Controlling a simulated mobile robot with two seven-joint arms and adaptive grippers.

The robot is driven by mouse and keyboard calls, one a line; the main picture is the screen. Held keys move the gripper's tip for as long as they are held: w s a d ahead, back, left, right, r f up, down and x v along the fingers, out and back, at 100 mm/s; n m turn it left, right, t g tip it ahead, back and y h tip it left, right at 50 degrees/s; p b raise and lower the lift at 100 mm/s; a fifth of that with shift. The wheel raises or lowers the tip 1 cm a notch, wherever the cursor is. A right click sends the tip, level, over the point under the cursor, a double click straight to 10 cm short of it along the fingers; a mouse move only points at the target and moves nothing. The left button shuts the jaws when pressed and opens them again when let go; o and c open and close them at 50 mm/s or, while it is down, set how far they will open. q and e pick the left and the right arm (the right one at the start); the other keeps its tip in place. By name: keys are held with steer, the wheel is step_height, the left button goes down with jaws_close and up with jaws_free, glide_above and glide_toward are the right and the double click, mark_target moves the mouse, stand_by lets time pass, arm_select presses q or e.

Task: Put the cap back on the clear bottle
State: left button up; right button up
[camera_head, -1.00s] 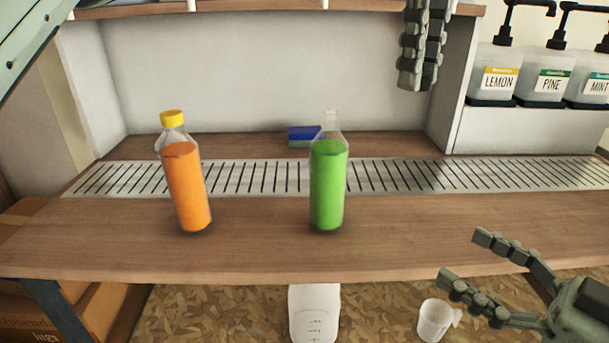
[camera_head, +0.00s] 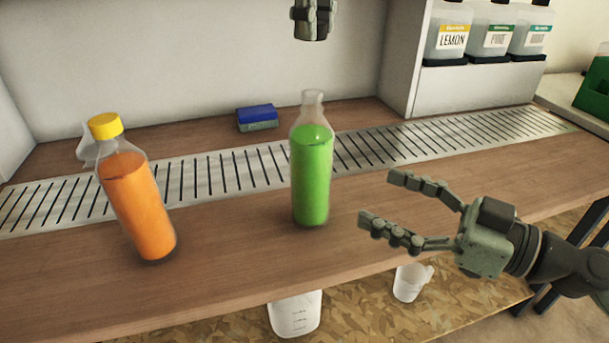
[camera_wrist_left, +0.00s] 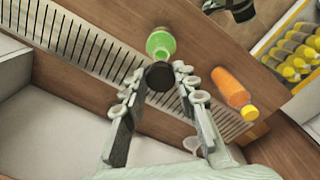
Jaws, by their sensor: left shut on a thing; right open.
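The clear bottle (camera_head: 311,175) with green liquid stands upright and uncapped on the wooden bench, in front of the slotted strip. My left gripper (camera_head: 313,38) hangs high above it at the top edge of the head view, only its fingers showing. In the left wrist view this gripper (camera_wrist_left: 155,82) is shut on a dark round cap (camera_wrist_left: 160,76). There the green bottle (camera_wrist_left: 161,43) shows just beyond the cap, apart from it as far as I can tell. My right gripper (camera_head: 375,198) is open and empty, right of the green bottle.
An orange-filled bottle (camera_head: 138,205) with a yellow cap stands at left. A clear funnel-like piece (camera_head: 87,146) is behind it. A blue-grey sponge (camera_head: 257,118) lies at the back. Dispensers (camera_head: 447,38) stand at upper right. A white jug (camera_head: 295,315) and mug (camera_head: 409,283) are below the bench.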

steer(key=shift+x, duration=6)
steer(key=c, duration=1.8)
arm_select(q)
glide_above(314, 116)
steer(key=w, duration=0.1)
steer(key=shift+f, duration=2.5)
steer(key=shift+f, duration=0.85)
steer(key=shift+f, duration=0.6)
arm_select(e)
jaws_close()
